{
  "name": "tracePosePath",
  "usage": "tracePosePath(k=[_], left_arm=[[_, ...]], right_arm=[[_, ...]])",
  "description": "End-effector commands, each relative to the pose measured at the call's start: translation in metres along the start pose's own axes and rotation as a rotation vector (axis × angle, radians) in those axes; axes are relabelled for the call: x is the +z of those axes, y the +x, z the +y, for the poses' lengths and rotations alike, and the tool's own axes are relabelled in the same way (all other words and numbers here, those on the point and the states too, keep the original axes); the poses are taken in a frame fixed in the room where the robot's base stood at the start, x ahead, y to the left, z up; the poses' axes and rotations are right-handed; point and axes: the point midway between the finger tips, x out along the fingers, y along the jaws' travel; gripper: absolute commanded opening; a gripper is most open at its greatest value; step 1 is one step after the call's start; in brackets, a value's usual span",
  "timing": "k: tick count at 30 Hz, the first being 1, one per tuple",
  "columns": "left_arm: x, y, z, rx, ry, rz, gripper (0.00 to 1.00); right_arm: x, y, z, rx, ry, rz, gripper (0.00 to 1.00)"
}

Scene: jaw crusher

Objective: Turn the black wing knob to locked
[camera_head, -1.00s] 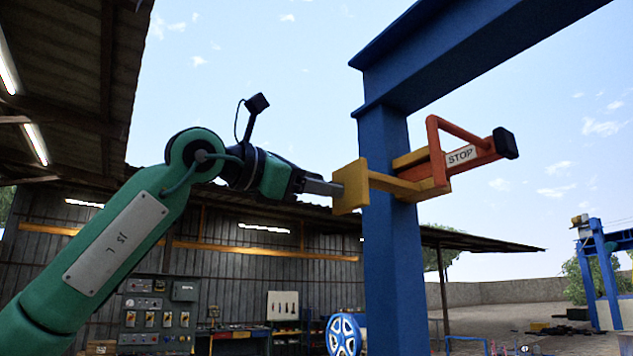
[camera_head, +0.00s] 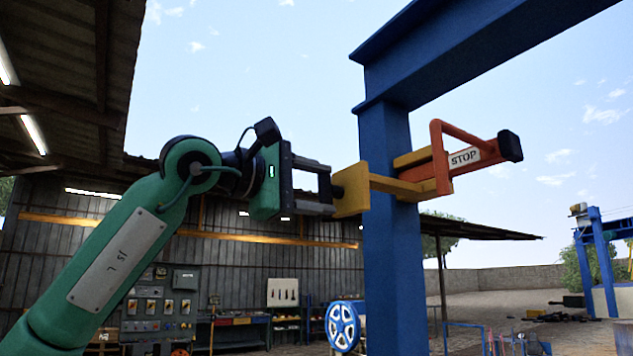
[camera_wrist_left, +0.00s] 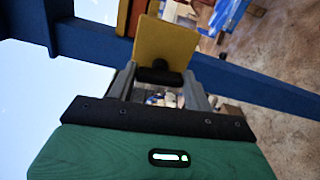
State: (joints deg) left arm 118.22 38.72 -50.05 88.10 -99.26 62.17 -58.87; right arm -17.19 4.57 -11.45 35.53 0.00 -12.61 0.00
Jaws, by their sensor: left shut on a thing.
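The black wing knob (camera_wrist_left: 158,77) sits on the face of a yellow plate (camera_wrist_left: 165,42), between my left gripper's fingertips in the left wrist view. My left gripper (camera_head: 330,190) is shut on the knob. In the head view the fingers reach the left side of the yellow plate (camera_head: 352,190) and mostly hide the knob; only a small dark part shows. The plate joins a yellow bar to an orange lever assembly (camera_head: 470,160) with a STOP label. My right gripper is not in view.
A blue steel post (camera_head: 393,240) stands right behind the yellow plate, with a blue beam (camera_head: 470,45) running up to the right. A control panel (camera_head: 160,305) and a blue wheel (camera_head: 343,327) are lower in the background.

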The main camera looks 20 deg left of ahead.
Motion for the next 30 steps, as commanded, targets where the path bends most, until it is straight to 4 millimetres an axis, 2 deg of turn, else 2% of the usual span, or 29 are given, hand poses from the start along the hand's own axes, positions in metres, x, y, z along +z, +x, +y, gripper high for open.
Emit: tracePosePath(k=[10, 25, 26, 28, 30], left_arm=[[0.0005, 0.0000, -0.0004, -0.001, 0.117, -0.001, 0.28], [0.0005, 0.0003, -0.0014, -0.002, 0.132, -0.001, 0.28], [0.0005, 0.0003, -0.0015, -0.002, 0.132, -0.001, 0.57], [0.0004, 0.0003, -0.0015, -0.002, 0.131, -0.001, 0.70], [0.0004, 0.0003, -0.0013, -0.001, 0.131, -0.001, 0.73]], right_arm=[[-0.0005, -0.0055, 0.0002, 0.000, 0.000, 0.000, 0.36], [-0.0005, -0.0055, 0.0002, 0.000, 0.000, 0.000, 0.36], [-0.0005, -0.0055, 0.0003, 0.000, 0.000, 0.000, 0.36], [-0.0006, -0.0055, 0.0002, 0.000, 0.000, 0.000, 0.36], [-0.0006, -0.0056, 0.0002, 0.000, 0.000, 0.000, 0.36]])
